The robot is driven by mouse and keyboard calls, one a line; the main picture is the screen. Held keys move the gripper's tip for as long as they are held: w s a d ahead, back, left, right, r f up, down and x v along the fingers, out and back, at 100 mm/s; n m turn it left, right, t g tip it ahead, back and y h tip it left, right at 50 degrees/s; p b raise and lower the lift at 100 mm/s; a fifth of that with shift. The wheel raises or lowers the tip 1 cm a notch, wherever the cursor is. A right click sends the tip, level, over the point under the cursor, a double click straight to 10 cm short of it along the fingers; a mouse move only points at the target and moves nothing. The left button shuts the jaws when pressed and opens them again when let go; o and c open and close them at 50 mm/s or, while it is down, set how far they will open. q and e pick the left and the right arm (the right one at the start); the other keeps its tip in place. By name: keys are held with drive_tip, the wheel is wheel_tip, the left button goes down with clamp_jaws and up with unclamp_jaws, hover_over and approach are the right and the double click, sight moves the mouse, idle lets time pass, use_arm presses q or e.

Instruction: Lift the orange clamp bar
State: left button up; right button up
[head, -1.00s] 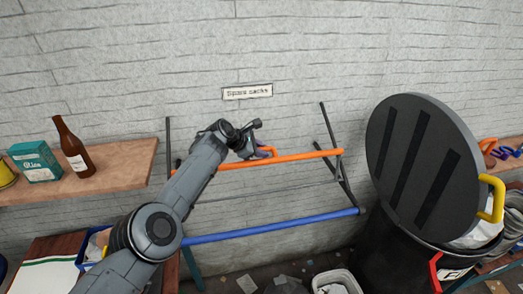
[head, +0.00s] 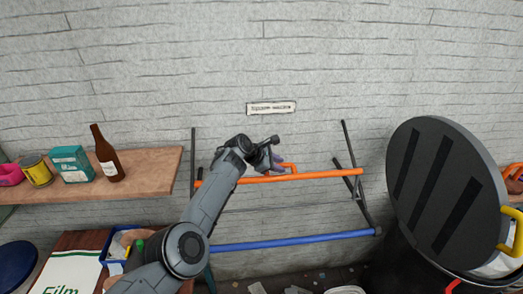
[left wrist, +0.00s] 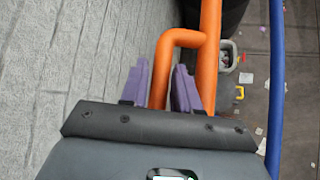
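The orange clamp bar (head: 325,174) lies across a dark metal rack in front of the wall, above a blue bar. It has a small orange loop handle (head: 294,168), and the bar also shows in the left wrist view (left wrist: 209,60). My left gripper (head: 277,166) is at this handle. In the left wrist view, its purple fingers (left wrist: 167,82) stand on either side of the handle's long part (left wrist: 162,62). The gap is narrow, and finger contact is not clear. The handle's near end is hidden by the gripper. My right gripper is not in view.
The blue bar (head: 295,241) runs below the orange one. A large dark bin with a raised round lid (head: 437,175) stands close on the right. A wooden shelf (head: 150,170) holding a bottle (head: 105,153), a box and cans is on the left. The brick wall is close behind.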

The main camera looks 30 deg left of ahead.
use_arm(q)
drive_tip(key=shift+s+a+r+p, duration=0.15)
drive_tip(key=shift+s+r+p, duration=0.15)
drive_tip(key=shift+r+p, duration=0.35)
drive_tip(key=shift+s+a+f, duration=0.15)
drive_tip(key=shift+s, duration=0.1)
drive_tip(key=b+v, duration=0.1)
drive_tip(key=v, duration=0.6)
drive_tip(key=shift+s+a, duration=0.2)
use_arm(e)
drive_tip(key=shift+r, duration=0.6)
